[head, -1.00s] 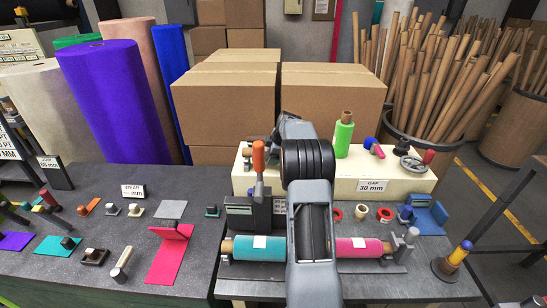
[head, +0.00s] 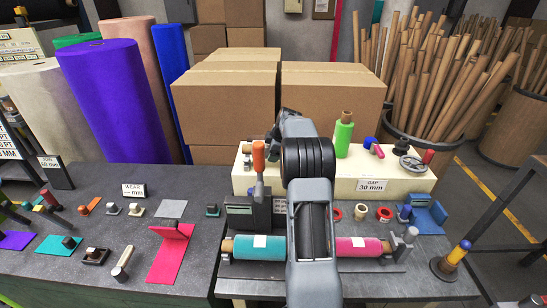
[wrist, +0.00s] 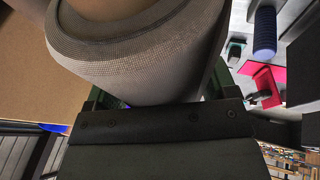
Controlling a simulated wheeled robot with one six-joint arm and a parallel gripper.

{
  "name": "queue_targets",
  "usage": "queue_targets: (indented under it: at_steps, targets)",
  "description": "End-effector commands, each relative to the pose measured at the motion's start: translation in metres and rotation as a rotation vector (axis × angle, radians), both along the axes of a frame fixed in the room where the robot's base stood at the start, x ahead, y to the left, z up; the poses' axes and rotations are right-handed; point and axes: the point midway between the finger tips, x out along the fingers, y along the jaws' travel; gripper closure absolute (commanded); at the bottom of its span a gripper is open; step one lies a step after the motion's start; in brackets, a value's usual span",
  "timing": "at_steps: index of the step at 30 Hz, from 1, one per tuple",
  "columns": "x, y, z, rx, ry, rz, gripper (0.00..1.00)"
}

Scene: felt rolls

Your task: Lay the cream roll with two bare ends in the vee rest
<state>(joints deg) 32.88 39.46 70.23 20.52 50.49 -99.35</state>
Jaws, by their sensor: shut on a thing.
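In the wrist view a pale grey-cream felt roll (wrist: 140,55) fills the upper middle, very close to the camera. A tan-brown surface shows at its top edge, and its ends are not clearly seen. My gripper (wrist: 160,92) is shut on this roll, with green finger parts showing at either side of it. In the head view my arm hides the gripper and the held roll. A blue angled block (head: 428,216) at the right of the bench may be the vee rest; I cannot tell for sure.
A teal roll (head: 258,248) and a pink roll (head: 357,247) lie along the bench front. A green roll (head: 343,133) stands on the cream block (head: 300,183). Cardboard boxes (head: 333,88) stand behind. Small parts and a folded pink felt sheet (head: 168,262) lie on the left table.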

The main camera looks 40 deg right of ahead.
Motion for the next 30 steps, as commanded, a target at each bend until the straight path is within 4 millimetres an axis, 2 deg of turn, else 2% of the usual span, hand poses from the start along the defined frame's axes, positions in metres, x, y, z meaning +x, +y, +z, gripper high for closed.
queue_targets:
  at_steps: [21, 30]
  targets:
    - [0.000, 0.000, 0.033, -0.002, -0.003, 0.000, 0.60]
    - [0.000, 0.000, 0.036, -0.001, -0.002, 0.000, 0.60]
